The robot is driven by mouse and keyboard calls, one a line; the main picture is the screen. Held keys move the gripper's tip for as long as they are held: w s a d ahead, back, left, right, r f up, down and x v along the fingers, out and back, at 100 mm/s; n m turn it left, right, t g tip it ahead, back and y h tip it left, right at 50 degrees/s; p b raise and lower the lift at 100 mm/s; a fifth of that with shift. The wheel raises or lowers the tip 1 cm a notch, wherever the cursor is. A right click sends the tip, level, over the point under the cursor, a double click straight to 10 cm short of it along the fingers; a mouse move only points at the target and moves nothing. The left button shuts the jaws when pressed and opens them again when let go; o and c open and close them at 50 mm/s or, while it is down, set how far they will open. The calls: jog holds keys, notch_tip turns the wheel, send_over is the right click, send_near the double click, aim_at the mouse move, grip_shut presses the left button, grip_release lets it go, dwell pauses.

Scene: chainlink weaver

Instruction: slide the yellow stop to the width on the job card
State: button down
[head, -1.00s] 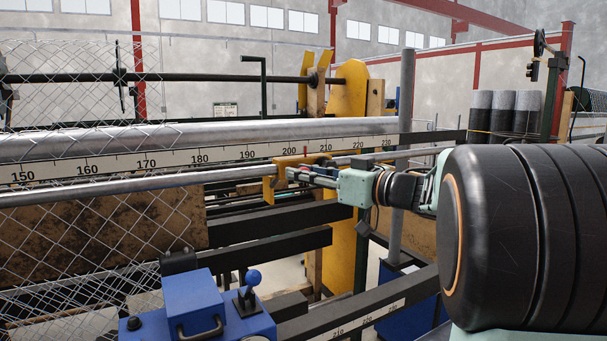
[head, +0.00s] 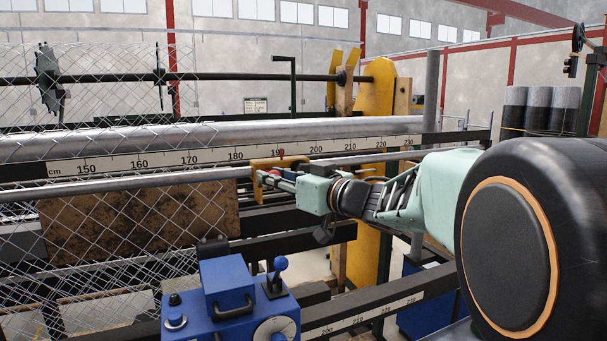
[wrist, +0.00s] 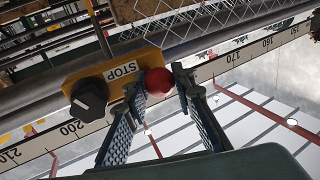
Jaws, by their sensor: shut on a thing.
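The yellow stop (head: 268,163) sits on the long metal rail, just below the scale (head: 210,157). Its red knob (head: 281,153) shows close to the 190 mark in the head view; the exact reading is unclear. My gripper (head: 268,180) is at the stop from the right. In the wrist view the stop (wrist: 121,84) bears a STOP label and a black knob (wrist: 90,98). My gripper (wrist: 160,84) is shut on the red knob (wrist: 158,82), one finger on each side. A small white card (head: 255,105) stands at the back; its text is too small to read.
Wire mesh (head: 110,220) hangs at the left in front of a brown panel (head: 140,218). A blue control box (head: 228,290) with a blue-topped lever (head: 280,263) stands below the rail. A yellow frame (head: 375,90) stands behind on the right. The rail left of the stop is clear.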

jog(key=s+a+b, duration=0.1)
jog(key=s+a, duration=0.1)
jog(key=a, duration=0.5)
jog(key=s+a+b, duration=0.1)
jog(key=s+a, duration=0.2)
jog(key=a, duration=0.5)
jog(key=shift+a, duration=0.25)
jog(key=shift+s, duration=0.1)
jog(key=c, duration=1.7)
grip_release()
jog(key=shift+o, duration=0.2)
jog(key=shift+d, duration=0.25)
